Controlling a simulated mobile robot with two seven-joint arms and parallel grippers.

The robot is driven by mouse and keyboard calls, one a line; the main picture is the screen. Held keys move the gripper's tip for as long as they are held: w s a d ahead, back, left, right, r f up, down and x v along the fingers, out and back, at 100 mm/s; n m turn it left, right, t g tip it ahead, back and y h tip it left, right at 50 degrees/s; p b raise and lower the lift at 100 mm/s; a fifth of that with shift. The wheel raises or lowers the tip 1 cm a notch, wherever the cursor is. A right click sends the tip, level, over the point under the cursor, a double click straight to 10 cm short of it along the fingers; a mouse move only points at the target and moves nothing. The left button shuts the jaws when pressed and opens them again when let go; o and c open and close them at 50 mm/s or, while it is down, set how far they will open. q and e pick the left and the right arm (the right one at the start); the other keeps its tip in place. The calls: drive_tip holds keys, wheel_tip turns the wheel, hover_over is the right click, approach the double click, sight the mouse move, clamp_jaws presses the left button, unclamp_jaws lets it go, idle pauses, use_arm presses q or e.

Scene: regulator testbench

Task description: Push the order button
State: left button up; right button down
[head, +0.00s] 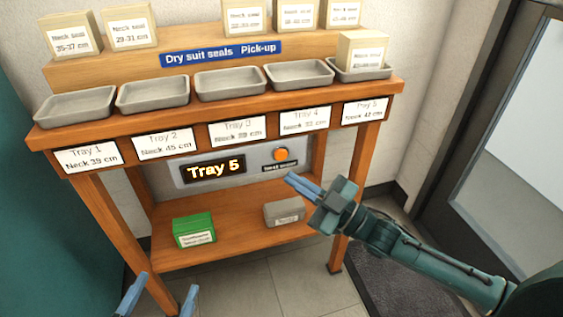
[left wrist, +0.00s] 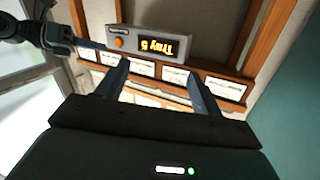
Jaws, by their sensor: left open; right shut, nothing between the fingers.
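The order button (head: 281,154) is round and orange, on a grey panel (head: 257,170) under the tray shelf. The panel's display (head: 213,168) reads "Tray 5". My right gripper (head: 290,179) is shut and empty, its fingertips just below and right of the button in the head view; I cannot tell the gap in depth. My left gripper (head: 160,296) is open and empty at the bottom left, low before the bench. The left wrist view shows the button (left wrist: 119,42) upside down, with the right gripper's fingers beside it and the open left fingers (left wrist: 158,68) in front.
Several grey trays (head: 153,92) line the wooden shelf; a neck seal box (head: 362,51) sits in the Tray 5 position. More boxes stand above. A green box (head: 194,230) and a grey box (head: 284,212) lie on the lower shelf. A door (head: 510,130) is at right.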

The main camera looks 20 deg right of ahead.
sight(276, 155)
use_arm(q)
drive_tip(key=shift+s+d+m+t+h+b, duration=0.1)
drive_tip(key=shift+d+m+t+h+b, duration=0.35)
drive_tip(key=shift+b, duration=0.2)
use_arm(e)
drive_tip(key=shift+w+a, duration=0.1)
drive_tip(key=shift+w, duration=1.95)
drive_tip(key=shift+w, duration=0.4)
use_arm(q)
drive_tip(key=shift+f, duration=0.15)
use_arm(e)
drive_tip(key=shift+w, duration=0.45)
drive_tip(key=shift+s+r, duration=0.1)
idle(0.5)
use_arm(q)
drive_tip(key=shift+r+p, duration=0.45)
drive_tip(key=shift+r, duration=0.2)
use_arm(e)
drive_tip(key=shift+s, duration=0.8)
